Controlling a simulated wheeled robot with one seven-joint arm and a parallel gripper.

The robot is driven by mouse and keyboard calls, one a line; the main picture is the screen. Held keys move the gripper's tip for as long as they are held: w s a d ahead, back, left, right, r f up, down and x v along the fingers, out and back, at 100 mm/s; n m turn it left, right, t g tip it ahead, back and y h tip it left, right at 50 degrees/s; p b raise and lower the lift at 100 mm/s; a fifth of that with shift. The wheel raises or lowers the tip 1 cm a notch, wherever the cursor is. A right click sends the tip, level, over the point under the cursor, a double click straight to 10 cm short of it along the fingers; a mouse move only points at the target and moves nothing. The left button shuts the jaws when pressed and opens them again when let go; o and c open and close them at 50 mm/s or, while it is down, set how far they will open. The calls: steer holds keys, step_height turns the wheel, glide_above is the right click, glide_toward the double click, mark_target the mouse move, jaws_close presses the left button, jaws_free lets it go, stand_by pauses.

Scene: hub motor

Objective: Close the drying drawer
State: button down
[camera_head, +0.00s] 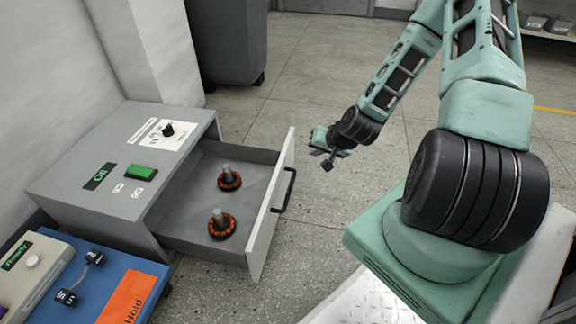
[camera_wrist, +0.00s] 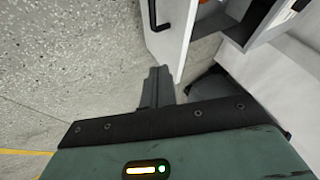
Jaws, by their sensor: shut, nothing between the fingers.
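The drying drawer (camera_head: 262,232) is pulled out of its grey cabinet (camera_head: 75,195). Two hub motors with orange-and-black rings, a far one (camera_head: 229,180) and a near one (camera_head: 221,225), stand inside it. A black bar handle (camera_head: 286,190) is on the drawer's front panel; the handle also shows in the wrist view (camera_wrist: 155,14). My gripper (camera_head: 328,164) is shut and empty, to the right of the drawer front and apart from it. In the wrist view, my gripper's fingers (camera_wrist: 158,86) are together, below the handle in the picture, with speckled floor around them.
A blue unit with an orange Hold label (camera_head: 122,298) stands in front of the cabinet at the lower left. A dark grey bin (camera_head: 227,40) stands behind. The floor (camera_head: 320,215) beyond the drawer front is clear.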

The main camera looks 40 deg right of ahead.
steer(key=b, duration=0.6)
glide_toward(285, 160)
step_height(285, 160, down, 5)
steer(key=d, duration=0.3)
steer(key=shift+w+a+r+b, duration=0.1)
steer(key=shift+w+a+b, duration=0.4)
steer(key=shift+w+a, duration=0.4)
steer(key=shift+w+a+r, duration=0.2)
steer(key=shift+w+a, duration=0.2)
steer(key=shift+w, duration=0.15)
steer(key=shift+w+a, duration=0.1)
